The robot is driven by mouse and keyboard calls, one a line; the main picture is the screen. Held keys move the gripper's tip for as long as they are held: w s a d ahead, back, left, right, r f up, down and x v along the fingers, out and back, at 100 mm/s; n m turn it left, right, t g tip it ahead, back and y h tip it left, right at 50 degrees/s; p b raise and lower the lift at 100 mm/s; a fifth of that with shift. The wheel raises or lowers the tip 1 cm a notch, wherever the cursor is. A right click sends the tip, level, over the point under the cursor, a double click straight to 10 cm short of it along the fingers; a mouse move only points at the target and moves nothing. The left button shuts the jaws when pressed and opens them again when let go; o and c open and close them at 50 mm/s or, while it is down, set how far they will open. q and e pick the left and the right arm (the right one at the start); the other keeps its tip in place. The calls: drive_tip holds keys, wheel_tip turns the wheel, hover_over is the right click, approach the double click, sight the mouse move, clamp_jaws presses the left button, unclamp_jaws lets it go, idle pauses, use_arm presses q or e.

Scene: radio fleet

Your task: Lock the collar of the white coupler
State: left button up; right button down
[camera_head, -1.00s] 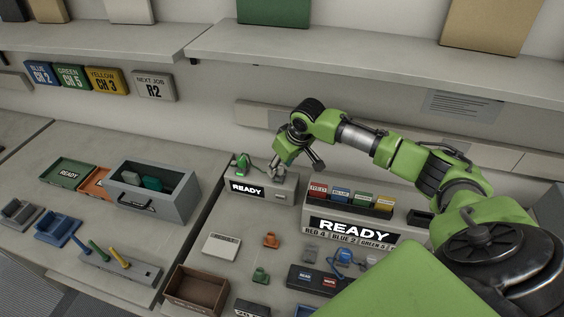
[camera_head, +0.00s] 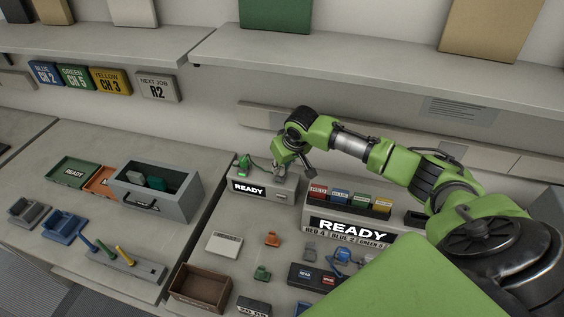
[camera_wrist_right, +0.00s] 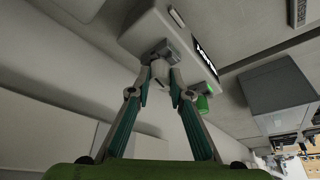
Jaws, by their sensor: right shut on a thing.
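My right gripper (camera_head: 279,171) points down at the top of the grey station (camera_head: 285,193) with a READY display. Whether the collar is turned or locked does not show. My left gripper is in neither view.
A green device (camera_head: 243,164) stands on the station, left of my right gripper. A larger READY rack (camera_head: 402,219) with coloured cards stands to the right. A grey open bin (camera_head: 180,209) is to the left. Small parts and a brown box (camera_head: 187,291) lie in front.

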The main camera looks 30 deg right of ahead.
drive_tip(key=shift+a+r+m+h+p, duration=0.1)
drive_tip(key=shift+m+h+p, duration=0.2)
drive_tip(key=shift+m+p, duration=0.65)
drive_tip(key=shift+m, duration=0.25)
drive_tip(key=shift+p, duration=0.3)
drive_tip(key=shift+m+g+h+p, duration=0.3)
drive_tip(key=shift+m+p, duration=0.3)
drive_tip(key=shift+p, duration=0.15)
drive_tip(key=shift+a+m+h+p, duration=0.15)
drive_tip(key=shift+m+h+p, duration=0.35)
drive_tip(key=shift+m+p, duration=0.6)
drive_tip(key=shift+f+m+g, duration=0.2)
drive_tip(key=shift+m+g, duration=0.1)
drive_tip(key=shift+m, duration=0.3)
